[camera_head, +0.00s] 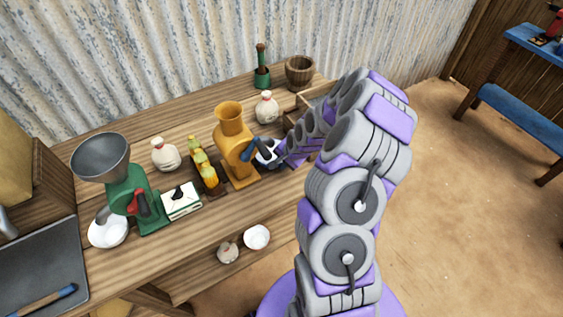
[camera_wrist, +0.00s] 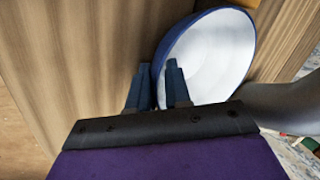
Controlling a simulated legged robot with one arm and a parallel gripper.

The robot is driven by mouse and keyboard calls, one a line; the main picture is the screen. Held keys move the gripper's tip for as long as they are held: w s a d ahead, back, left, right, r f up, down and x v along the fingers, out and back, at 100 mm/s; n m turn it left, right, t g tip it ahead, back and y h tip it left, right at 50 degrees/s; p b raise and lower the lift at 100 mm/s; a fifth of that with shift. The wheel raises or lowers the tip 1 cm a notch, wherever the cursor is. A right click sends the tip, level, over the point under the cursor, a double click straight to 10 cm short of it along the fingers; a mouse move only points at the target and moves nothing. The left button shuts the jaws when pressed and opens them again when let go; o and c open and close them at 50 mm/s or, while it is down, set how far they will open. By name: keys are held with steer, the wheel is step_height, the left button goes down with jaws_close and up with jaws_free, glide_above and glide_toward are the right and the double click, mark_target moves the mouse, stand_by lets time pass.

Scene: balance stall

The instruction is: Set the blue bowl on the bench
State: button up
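The blue bowl (camera_wrist: 212,50), white inside with a blue rim, fills the upper right of the wrist view. In the head view the blue bowl (camera_head: 268,153) is partly hidden beside the orange grinder (camera_head: 232,140). My gripper (camera_wrist: 157,68) is at the bowl's near left rim. Its two dark blue fingers are apart, the left one outside the rim and the right one over the white inside. I cannot tell whether they touch the wall. The wooden bench (camera_head: 205,245) lies below, with the bowl at or close to its top.
A green grinder (camera_head: 125,190) with a white bowl (camera_head: 108,232) stands at left.

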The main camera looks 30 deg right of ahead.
steer(key=shift+r, duration=0.1)
steer(key=p+v, duration=0.2)
steer(key=v, duration=1)
stand_by(0.4)
